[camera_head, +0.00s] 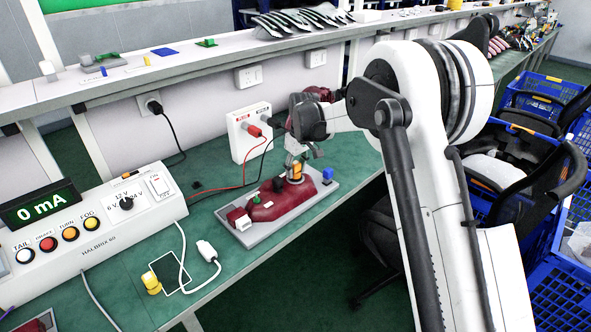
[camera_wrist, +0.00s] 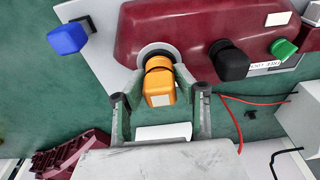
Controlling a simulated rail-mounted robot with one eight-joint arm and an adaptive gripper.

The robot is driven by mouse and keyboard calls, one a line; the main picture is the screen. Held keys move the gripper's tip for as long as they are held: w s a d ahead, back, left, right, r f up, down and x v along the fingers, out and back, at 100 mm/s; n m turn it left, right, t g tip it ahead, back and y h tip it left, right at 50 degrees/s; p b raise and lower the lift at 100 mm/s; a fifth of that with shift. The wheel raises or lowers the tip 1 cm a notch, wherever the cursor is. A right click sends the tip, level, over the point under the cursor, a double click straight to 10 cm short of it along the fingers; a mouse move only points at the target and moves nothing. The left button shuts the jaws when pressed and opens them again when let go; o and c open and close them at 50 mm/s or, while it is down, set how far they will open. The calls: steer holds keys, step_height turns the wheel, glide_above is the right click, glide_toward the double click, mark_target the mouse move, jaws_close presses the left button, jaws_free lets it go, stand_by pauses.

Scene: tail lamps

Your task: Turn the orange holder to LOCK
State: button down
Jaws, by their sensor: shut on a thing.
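The orange holder (camera_wrist: 158,86) sits in a round grey socket on the dark red tail lamp (camera_wrist: 190,24). My gripper (camera_wrist: 160,76) has one finger on each side of the holder and is shut on it. In the head view the orange holder (camera_head: 297,172) shows under my gripper (camera_head: 295,160), upright on the lamp (camera_head: 275,205). The lamp lies on a grey tray (camera_head: 247,240) on the green bench. I cannot read any LOCK mark near the socket.
Beside the orange holder are a black holder (camera_wrist: 230,60), a green holder (camera_wrist: 284,48) and a blue holder (camera_wrist: 68,38). A test panel (camera_head: 90,235) at left carries a display (camera_head: 38,207) reading 0 mA.

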steer(key=shift+s+f+m, duration=0.1)
steer(key=shift+f+m, duration=0.05)
steer(key=shift+m, duration=1.05)
steer(key=c, duration=1.2)
jaws_free()
steer(key=shift+c, duration=0.2)
step_height(320, 180, up, 12)
steer(key=s+d, duration=0.1)
steer(key=s, duration=0.1)
steer(key=s+d+r+m+t, duration=0.1)
steer(key=s+d+r+t, duration=0.1)
steer(key=s+d+r, duration=0.55)
steer(key=s+d+r+m+t, duration=0.1)
steer(key=s+d+r, duration=0.15)
steer(key=s, duration=0.25)
steer(key=s+d+r+m, duration=0.1)
steer(key=s+d+r, duration=0.15)
steer(key=s, duration=0.35)
steer(key=s+d+f+m+t, duration=0.1)
steer(key=s+d+f, duration=0.1)
steer(key=s, duration=0.5)
steer(key=s+d+f+m+t, duration=0.1)
steer(key=s+d+f, duration=0.2)
steer(key=s, duration=0.5)
steer(key=s+d+f+m+t+h, duration=0.1)
steer(key=s+d+f, duration=0.2)
steer(key=s, duration=0.5)
steer(key=shift+d+m, duration=0.3)
steer(key=shift+d, duration=0.55)
